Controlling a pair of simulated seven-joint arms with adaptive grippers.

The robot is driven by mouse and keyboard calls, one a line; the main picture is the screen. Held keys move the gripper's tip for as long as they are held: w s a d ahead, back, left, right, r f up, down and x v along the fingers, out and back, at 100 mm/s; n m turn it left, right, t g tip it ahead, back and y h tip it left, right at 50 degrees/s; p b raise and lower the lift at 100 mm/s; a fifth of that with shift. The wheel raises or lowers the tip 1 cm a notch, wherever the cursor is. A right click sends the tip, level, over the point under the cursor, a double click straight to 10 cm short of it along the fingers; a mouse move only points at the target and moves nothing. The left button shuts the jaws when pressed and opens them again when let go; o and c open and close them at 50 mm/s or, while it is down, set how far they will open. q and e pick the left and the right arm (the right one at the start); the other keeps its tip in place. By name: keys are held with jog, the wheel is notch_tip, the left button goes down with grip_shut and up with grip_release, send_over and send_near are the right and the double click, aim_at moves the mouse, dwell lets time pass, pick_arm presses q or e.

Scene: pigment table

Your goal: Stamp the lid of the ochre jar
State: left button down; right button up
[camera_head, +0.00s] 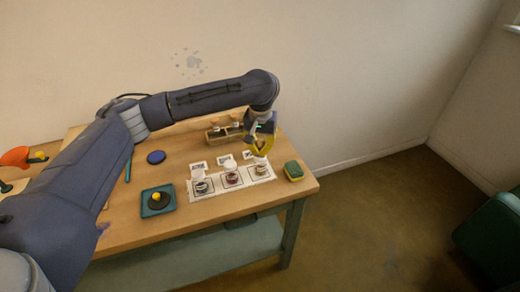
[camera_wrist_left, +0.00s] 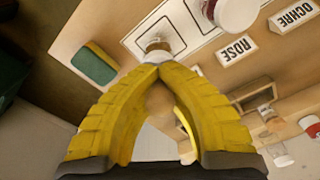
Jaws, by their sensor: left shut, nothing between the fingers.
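Three pale-lidded jars stand in a row on a white marked sheet (camera_head: 188,193): a left jar (camera_head: 203,187), a middle jar with dark red contents (camera_head: 231,179) and a right jar (camera_head: 261,170). Cards stand behind them; the wrist view reads OCHRE (camera_wrist_left: 295,15) and ROSE (camera_wrist_left: 237,48). Which jar holds ochre I cannot tell for certain. My left gripper (camera_head: 262,153), with yellow fingers, is over the right jar. Its tips (camera_wrist_left: 150,72) are together and empty, and they partly hide that jar (camera_wrist_left: 157,45). A black stamp with a yellow knob (camera_head: 156,197) sits on a teal pad (camera_head: 145,209). My right gripper is out of view.
A green and yellow sponge (camera_head: 293,171) lies right of the sheet, near the table's right edge. A wooden rack (camera_head: 215,138) stands behind the cards. A blue disc (camera_head: 156,157) lies behind the pad.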

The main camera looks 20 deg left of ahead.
aim_at(260, 140)
pick_arm(q)
jog(key=shift+r, duration=3.5)
jog(key=shift+a, duration=0.1)
